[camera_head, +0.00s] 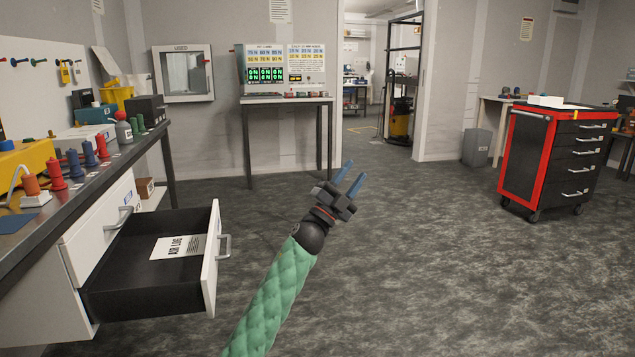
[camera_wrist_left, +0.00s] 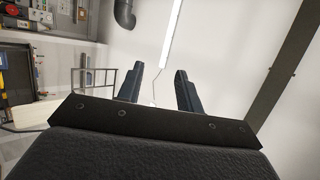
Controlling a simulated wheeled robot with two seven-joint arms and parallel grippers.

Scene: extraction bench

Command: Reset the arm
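My left gripper (camera_head: 350,178) is raised over the open floor in the head view, with my green-sleeved forearm below it. Its two blue fingers point up and to the right, stand apart and have nothing between them. In the left wrist view the fingers (camera_wrist_left: 168,88) also show apart and empty, with the ceiling and a light strip behind them. My right gripper does not show in either view.
An open drawer (camera_head: 212,262) with a paper labelled AIR LOG (camera_head: 178,246) juts out from the left bench (camera_head: 75,203). A red and black tool cart (camera_head: 516,155) stands at the right. A table (camera_head: 288,100) with a display stands at the back. The floor between is clear.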

